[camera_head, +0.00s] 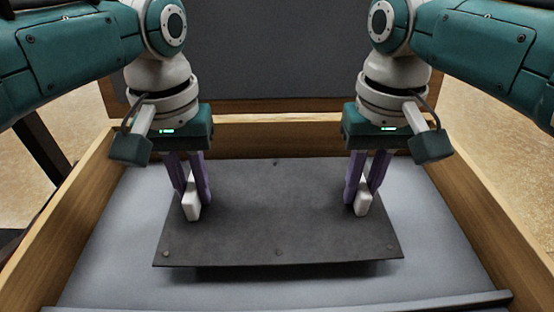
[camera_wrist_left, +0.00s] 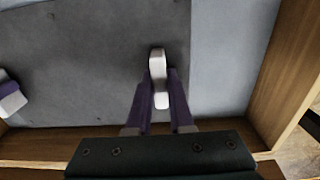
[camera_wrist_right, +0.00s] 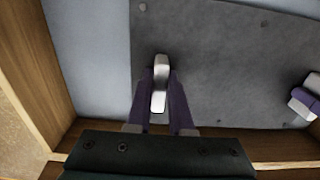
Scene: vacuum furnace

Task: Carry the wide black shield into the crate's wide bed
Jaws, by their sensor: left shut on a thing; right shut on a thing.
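The wide black shield (camera_head: 275,225) is a flat dark plate with small studs near its edges. In the head view it is level inside the wooden crate (camera_head: 60,235), over the grey wide bed (camera_head: 110,270), with a shadow under its front edge. Whether it touches the bed I cannot tell. My left gripper (camera_head: 192,205) is shut on a white grip on the shield's left part. My right gripper (camera_head: 360,203) is shut on a matching white grip on its right part. The grips also show in the left wrist view (camera_wrist_left: 158,65) and the right wrist view (camera_wrist_right: 161,68).
The crate's wooden walls surround the bed, with a wall (camera_head: 490,220) on the right. A dark raised panel (camera_head: 275,50) stands behind the crate. A grey divider (camera_head: 290,306) crosses the front. Bare bed shows on both sides of the shield.

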